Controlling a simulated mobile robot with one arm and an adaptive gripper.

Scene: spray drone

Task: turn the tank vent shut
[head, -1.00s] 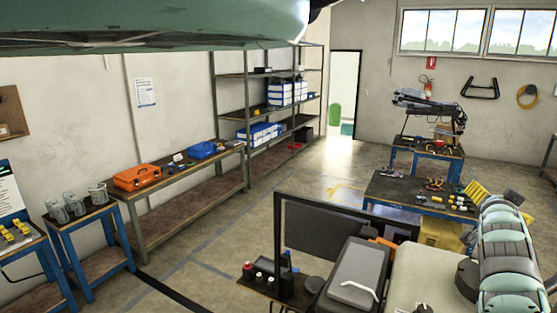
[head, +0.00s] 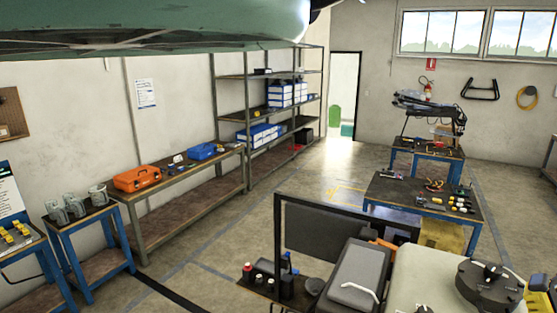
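A cream tank (head: 425,275) fills the lower right corner of the head view, cut off by the bottom edge. A large round black cap (head: 482,291) sits on its top, with a small raised black piece (head: 492,271) on it. My gripper is not in view.
A grey padded case (head: 352,280) stands left of the tank, by a dark upright panel (head: 325,233). Small bottles (head: 265,268) stand on a low shelf. A blue-legged table (head: 400,190) with tools is behind. Open floor (head: 215,245) lies to the left.

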